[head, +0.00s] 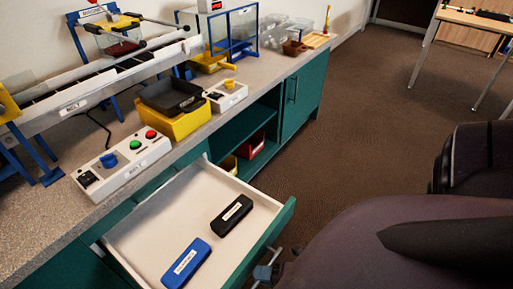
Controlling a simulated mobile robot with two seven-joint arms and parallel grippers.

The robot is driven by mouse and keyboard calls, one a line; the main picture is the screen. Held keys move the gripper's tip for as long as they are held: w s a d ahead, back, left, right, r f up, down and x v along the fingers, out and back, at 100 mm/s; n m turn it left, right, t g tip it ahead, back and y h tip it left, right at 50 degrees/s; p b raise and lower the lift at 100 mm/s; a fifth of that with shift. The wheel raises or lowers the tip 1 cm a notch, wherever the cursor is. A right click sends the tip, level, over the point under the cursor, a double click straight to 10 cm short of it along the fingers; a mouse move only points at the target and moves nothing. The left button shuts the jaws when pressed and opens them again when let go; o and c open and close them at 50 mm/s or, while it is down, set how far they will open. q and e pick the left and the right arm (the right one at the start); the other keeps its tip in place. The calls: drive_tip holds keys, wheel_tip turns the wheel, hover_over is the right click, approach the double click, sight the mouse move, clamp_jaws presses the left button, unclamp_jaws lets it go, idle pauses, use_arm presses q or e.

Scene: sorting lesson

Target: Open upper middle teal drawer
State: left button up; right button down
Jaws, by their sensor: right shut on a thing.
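The teal drawer (285,222) is pulled well out from under the grey worktop. Its white interior is in plain view. A black case (231,215) with a white label and a blue case (186,263) with a white label lie inside it. My right gripper (268,272) is at the outer side of the drawer front, at the bottom of the view, shut on the drawer handle. The handle is mostly hidden by the drawer front and the gripper. My left gripper is not in view.
On the worktop (214,112) stand a control box with coloured buttons (123,160), a yellow bin with a black tray (174,118), a smaller control box (226,95) and a conveyor (100,80). A closed teal cabinet (303,95) is beyond. Brown floor (345,130) lies free to the right.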

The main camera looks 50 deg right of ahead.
idle(0.3)
drive_tip(key=c, duration=1.2)
unclamp_jaws()
use_arm(q)
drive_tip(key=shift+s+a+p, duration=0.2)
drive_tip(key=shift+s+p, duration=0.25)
drive_tip(key=shift+p, duration=0.15)
use_arm(e)
drive_tip(key=v, duration=1.1)
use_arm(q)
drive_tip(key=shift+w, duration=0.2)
